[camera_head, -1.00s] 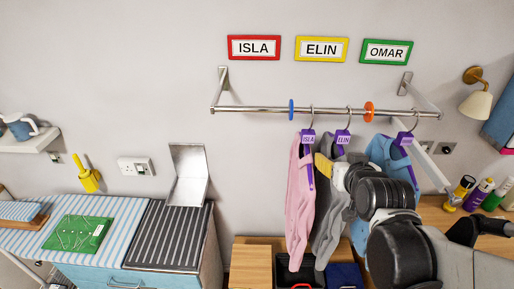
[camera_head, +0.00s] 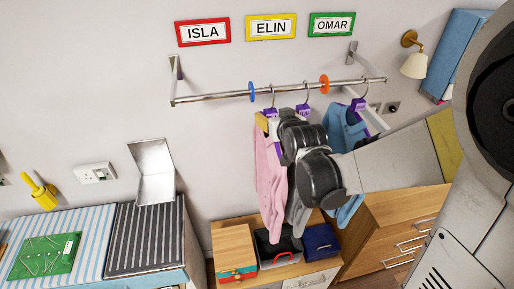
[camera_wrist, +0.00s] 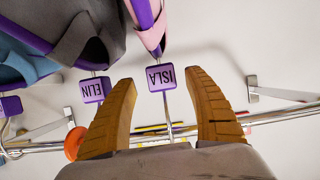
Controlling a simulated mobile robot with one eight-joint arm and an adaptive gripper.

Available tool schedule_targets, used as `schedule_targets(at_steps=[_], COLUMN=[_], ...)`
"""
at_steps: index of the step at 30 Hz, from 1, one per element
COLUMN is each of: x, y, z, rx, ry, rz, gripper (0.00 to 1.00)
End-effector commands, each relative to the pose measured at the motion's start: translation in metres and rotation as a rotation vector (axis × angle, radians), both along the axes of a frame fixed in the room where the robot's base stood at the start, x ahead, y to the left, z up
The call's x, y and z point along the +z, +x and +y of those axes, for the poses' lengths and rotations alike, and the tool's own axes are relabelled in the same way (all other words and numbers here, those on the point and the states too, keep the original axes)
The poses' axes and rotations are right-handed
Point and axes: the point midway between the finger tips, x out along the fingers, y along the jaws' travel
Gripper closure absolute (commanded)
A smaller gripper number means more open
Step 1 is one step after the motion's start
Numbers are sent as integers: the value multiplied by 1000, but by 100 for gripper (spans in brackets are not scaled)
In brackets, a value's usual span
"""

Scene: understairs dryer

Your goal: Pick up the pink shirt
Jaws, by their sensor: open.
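The pink shirt (camera_head: 268,178) hangs on a purple hanger from the rail (camera_head: 225,95), leftmost of the garments. Contact cannot be made out. In the head view a yellowish finger (camera_head: 262,122) shows at the top of the pink shirt, and my wrist hides part of the grey shirt (camera_head: 298,208).
The ELIN tag (camera_wrist: 95,90) hangs close beside my left finger in the wrist view. The blue shirt (camera_head: 343,125) hangs to the right. A blue disc (camera_head: 251,92) and an orange disc (camera_head: 324,84) sit on the rail. Boxes and a wooden cabinet (camera_head: 385,225) stand below.

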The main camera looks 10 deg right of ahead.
Motion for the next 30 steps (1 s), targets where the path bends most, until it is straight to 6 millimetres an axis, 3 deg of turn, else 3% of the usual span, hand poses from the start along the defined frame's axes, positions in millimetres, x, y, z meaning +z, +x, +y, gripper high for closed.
schedule_targets(at_steps=[6,14,20,30], x=[-9,-10,-10,-9], y=[23,24,24,24], z=[1,1,1,1], rx=[0,0,0,0], ry=[0,0,0,0], rz=[0,0,0,0], gripper=[39,39,99,100])
